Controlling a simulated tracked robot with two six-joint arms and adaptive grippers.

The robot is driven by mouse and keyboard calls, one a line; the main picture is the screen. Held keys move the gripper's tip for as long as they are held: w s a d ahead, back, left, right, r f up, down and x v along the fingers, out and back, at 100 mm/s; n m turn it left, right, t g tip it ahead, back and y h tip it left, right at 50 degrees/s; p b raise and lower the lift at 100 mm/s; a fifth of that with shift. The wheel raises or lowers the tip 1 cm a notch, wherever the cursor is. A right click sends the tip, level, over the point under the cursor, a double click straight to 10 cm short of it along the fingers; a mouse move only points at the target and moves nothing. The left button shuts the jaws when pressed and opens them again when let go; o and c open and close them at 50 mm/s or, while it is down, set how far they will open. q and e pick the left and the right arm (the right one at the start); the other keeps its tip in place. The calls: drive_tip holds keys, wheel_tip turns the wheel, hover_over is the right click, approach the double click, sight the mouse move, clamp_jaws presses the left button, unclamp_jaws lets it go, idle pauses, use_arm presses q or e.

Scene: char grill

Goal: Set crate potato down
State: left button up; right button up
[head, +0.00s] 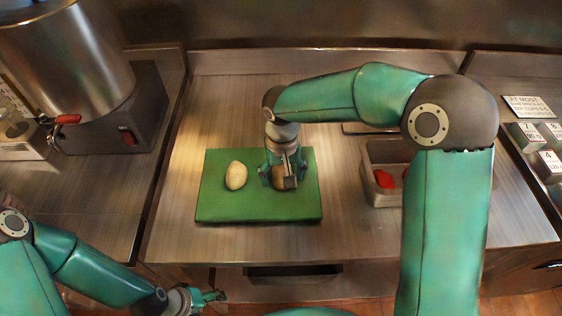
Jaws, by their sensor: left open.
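A pale potato (236,176) lies on the left half of the green board (225,208). My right gripper (284,181) points down over the right half of the board. A brownish potato (278,178) shows between its fingers, low at the board and partly hidden by them. I cannot tell whether the fingers press on it or whether it rests on the board. My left gripper (212,297) is open and empty at the bottom, in front of the counter and away from the board.
A metal pan (378,199) with red pieces (385,179) stands right of the board, partly hidden by my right arm. A large steel pot (65,60) stands at the upper left. Small labelled boxes (527,137) sit at the far right. The counter left of the board is clear.

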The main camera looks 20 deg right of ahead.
sight(282, 173)
wheel_tip(282, 173, up, 12)
drive_tip(key=shift+b, duration=0.4)
drive_tip(key=shift+s+a+f, duration=0.1)
idle(0.4)
